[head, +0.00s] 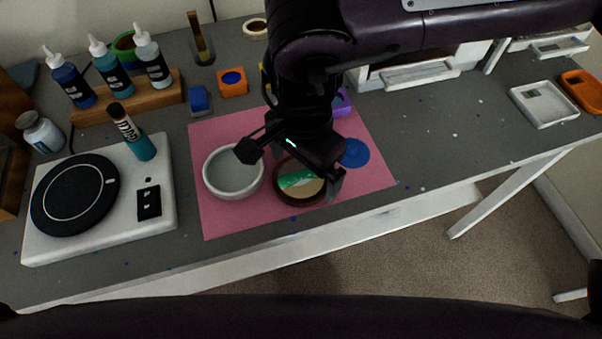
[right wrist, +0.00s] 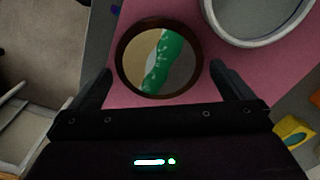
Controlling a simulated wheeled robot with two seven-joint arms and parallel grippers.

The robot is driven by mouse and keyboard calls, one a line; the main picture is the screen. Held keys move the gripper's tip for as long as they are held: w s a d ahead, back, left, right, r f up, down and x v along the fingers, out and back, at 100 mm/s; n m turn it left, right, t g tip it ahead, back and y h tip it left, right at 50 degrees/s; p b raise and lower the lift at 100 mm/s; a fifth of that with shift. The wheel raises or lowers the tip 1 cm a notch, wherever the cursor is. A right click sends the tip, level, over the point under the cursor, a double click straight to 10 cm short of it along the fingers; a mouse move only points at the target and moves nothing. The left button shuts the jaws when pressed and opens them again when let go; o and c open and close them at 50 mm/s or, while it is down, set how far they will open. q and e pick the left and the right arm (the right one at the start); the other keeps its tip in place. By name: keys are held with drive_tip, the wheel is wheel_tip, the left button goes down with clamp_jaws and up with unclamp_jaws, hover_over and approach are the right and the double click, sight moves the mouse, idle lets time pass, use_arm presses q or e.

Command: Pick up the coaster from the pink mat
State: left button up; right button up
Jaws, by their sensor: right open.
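The coaster (head: 305,190) is round with a dark brown rim and a green and cream face, and lies on the pink mat (head: 222,222). Part of it is hidden behind my right gripper (head: 290,167) in the head view. In the right wrist view the whole coaster (right wrist: 159,58) shows on the pink mat (right wrist: 205,58). My right gripper (right wrist: 160,85) is open and empty above the coaster, with one finger to each side of it and apart from it. My left gripper is not in view.
A grey-white bowl (head: 233,174) stands on the mat close beside the coaster. A blue disc (head: 354,153) lies on the mat to the right. A white turntable unit (head: 100,205) with a bottle (head: 140,145) on it stands at the left. The table right of the mat is mostly clear.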

drive_tip(key=shift+f, duration=0.4)
drive_tip(key=shift+s, duration=0.1)
drive_tip(key=shift+c, duration=0.3)
drive_tip(key=c, duration=0.8)
drive_tip(key=shift+r, duration=0.2)
